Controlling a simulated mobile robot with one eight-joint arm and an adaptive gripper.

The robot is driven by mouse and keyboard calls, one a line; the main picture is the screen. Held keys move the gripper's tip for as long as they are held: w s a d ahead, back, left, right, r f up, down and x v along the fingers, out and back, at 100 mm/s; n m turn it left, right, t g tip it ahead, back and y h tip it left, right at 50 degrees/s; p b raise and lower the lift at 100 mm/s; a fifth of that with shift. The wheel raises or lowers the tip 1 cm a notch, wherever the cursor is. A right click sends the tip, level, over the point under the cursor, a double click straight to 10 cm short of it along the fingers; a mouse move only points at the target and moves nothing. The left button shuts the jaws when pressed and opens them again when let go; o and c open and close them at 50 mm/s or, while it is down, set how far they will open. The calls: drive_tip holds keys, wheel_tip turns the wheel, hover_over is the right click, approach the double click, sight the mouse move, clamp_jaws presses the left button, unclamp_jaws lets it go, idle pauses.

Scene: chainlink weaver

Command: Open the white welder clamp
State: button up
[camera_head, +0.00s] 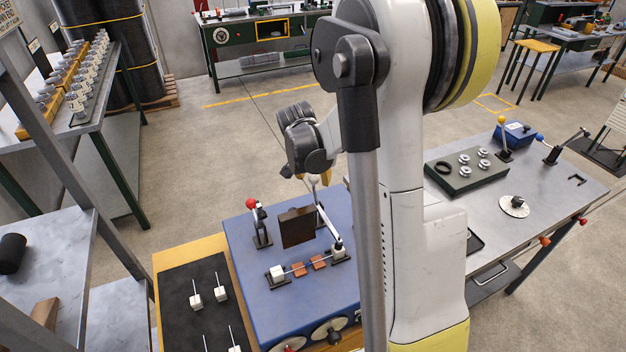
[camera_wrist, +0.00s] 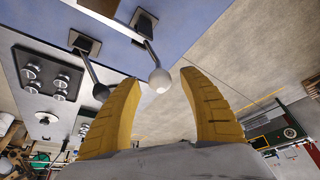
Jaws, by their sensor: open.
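The blue welder (camera_head: 240,240) stands in the lower middle of the head view. Its white-knobbed clamp lever (camera_head: 329,220) rises tilted from the right side of the welder top to a white ball (camera_head: 314,179). In the wrist view the white ball (camera_wrist: 160,80) appears between my yellow fingertips, with a gap on each side; I cannot tell its exact depth. My gripper (camera_wrist: 159,84) is open and holds nothing. In the head view my gripper is partly hidden behind my arm. A red-knobbed lever (camera_head: 251,204) stands upright at the welder's left.
A dark upright plate (camera_head: 297,227) stands between the levers. A thin rod (camera_head: 300,267) and copper-coloured blocks (camera_head: 318,262) lie in front. A dark-knobbed lever (camera_wrist: 101,92) is close left of my left finger in the wrist view. A metal table (camera_head: 560,200) stands at right.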

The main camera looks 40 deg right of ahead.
drive_tip(key=shift+w+d+f, duration=0.15)
drive_tip(key=shift+d+f, duration=0.05)
drive_tip(key=shift+f, duration=0.4)
clamp_jaws()
